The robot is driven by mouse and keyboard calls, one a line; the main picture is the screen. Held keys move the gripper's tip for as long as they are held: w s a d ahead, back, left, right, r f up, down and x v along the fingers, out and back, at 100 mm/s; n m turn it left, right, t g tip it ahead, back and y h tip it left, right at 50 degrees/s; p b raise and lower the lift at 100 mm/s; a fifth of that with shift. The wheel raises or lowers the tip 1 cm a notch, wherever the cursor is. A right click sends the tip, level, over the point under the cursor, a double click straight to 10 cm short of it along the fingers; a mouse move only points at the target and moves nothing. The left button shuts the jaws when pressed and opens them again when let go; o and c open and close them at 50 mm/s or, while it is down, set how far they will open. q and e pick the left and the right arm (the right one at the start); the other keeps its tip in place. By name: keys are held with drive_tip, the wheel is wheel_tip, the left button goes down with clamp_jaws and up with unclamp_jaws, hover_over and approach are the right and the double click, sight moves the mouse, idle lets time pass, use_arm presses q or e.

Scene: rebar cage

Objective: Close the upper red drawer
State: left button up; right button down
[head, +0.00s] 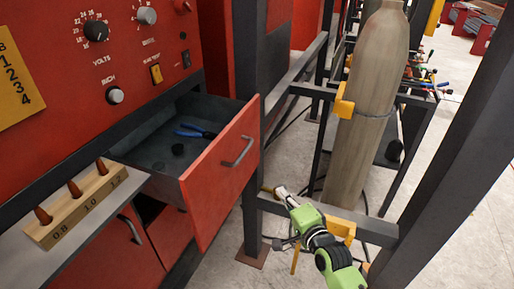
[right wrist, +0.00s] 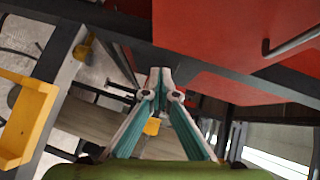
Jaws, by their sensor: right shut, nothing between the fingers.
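The upper red drawer (head: 222,178) stands pulled out of the red cabinet in the head view. Its front faces right and carries a dark bar handle (head: 238,152). Inside the drawer lie blue-handled pliers (head: 195,131) and small dark round pieces. My right gripper (head: 281,191) is to the right of the drawer front, apart from the handle in the picture. In the right wrist view its fingers (right wrist: 160,76) meet at the tips with nothing between them. The red drawer front (right wrist: 235,35) and its handle (right wrist: 293,40) show at the upper right there. My left gripper is not in view.
A dark steel post (head: 252,190) stands just behind the drawer front's right edge. A tall gas cylinder (head: 368,110) stands in a dark frame with yellow brackets to the right. A wooden block with pegs (head: 75,205) sits on the ledge at left. Lower red drawers are below.

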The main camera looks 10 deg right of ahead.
wheel_tip(320, 180, up, 10)
drive_tip(key=m+t, duration=0.2)
drive_tip(key=w+a+p, duration=0.2)
drive_tip(key=w+a, duration=0.3)
drive_tip(key=w, duration=0.7)
drive_tip(key=shift+w+y+p, duration=0.3)
drive_tip(key=shift+p, duration=0.1)
